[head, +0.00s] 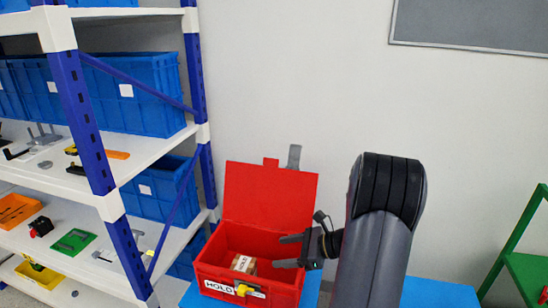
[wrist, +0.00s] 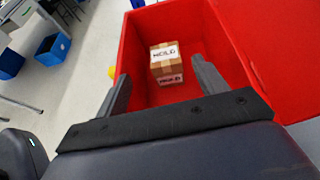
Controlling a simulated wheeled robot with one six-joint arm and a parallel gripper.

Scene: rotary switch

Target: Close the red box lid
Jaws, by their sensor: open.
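The red box (head: 228,288) stands on a blue table, with its red lid (head: 269,198) raised upright at the back. Inside the box lies a small brown carton (head: 243,264) with a white label; it also shows in the wrist view (wrist: 165,62). My gripper (head: 286,251) is at the right part of the box opening, in front of the lid, fingers pointing left. In the wrist view its two fingers (wrist: 162,84) are spread apart with nothing between them, and the carton lies beyond. The lid (wrist: 285,50) fills the right side there.
A shelf rack with a blue upright (head: 85,130) and blue bins (head: 140,95) stands to the left. A green frame (head: 528,272) is at the far right. The blue table top (head: 435,293) is bare right of my arm.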

